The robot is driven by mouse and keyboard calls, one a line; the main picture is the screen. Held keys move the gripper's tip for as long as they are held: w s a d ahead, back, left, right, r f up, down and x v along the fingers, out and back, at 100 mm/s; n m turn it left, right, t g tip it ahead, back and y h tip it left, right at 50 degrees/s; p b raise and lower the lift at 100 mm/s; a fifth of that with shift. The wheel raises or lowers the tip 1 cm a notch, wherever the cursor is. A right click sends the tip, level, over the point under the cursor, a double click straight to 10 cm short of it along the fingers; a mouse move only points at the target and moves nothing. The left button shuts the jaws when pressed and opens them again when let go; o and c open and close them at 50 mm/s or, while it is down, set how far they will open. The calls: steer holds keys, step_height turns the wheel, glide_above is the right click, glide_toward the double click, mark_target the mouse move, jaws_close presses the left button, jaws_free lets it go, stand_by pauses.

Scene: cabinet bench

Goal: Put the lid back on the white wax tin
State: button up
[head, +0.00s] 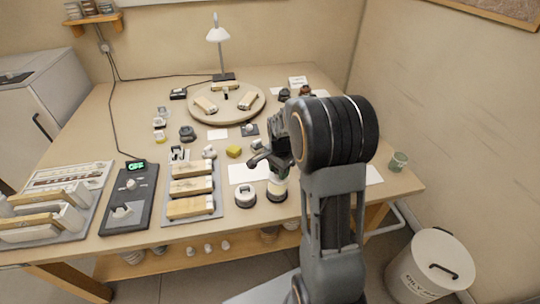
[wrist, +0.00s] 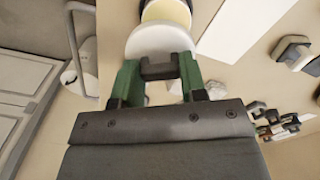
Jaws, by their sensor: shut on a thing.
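My gripper (wrist: 160,68) is shut on the dark knob of a white round lid (wrist: 160,40), its green fingers on either side of the knob. An open round tin (wrist: 166,12) with pale cream wax inside shows just beyond the lid, partly covered by it. In the head view my gripper (head: 268,160) is over the front right of the bench, above a pale tin with a dark base (head: 277,190). The lid is mostly hidden there by my arm, and I cannot tell its exact gap to the tin.
A white lidded tin (head: 245,197) stands just left of the open tin. A white sheet (head: 243,172) lies behind them. A tray of wooden-backed brushes (head: 190,212) is to the left. A round turntable (head: 211,117) and a lamp (head: 218,36) are at the back.

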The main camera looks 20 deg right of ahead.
mark_target(277, 187)
steer(key=shift+w+f, duration=0.15)
steer(key=shift+w, duration=0.3)
steer(key=shift+f+b, duration=2.45)
steer(key=shift+f, duration=0.6)
steer(key=shift+a+f, duration=0.1)
steer(key=shift+f, duration=0.05)
steer(key=o, duration=1.4)
steer(key=shift+o, duration=0.2)
